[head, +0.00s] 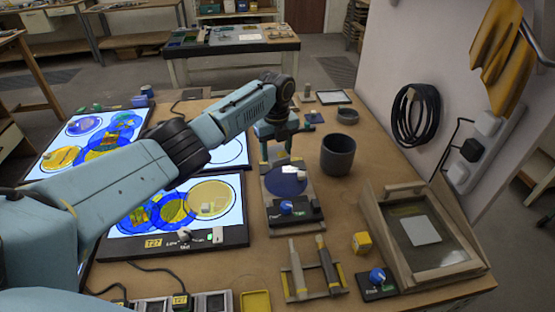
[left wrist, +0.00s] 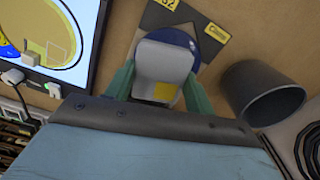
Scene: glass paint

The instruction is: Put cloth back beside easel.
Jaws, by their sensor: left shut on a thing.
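My left gripper (head: 283,158) is over the board with a blue disc (head: 287,184). In the left wrist view its two green fingers (left wrist: 157,88) are shut on a pale grey, block-like thing (left wrist: 163,64) with a yellow patch. I cannot tell for sure that this is the cloth. It also shows as a small white shape in the head view (head: 291,175). A tilted wooden frame with a glass pane, which looks like the easel (head: 377,222), stands at the right of the table. A flat pale square (head: 421,230) lies on its pane. My right gripper is out of view.
A dark cup (head: 338,155) stands right of the gripper. A yellow block (head: 362,243), a blue-knobbed box (head: 377,279) and a tool rack (head: 330,290) are near the frame. Lit panels (head: 215,248) lie at left. Bare table shows between cup and frame.

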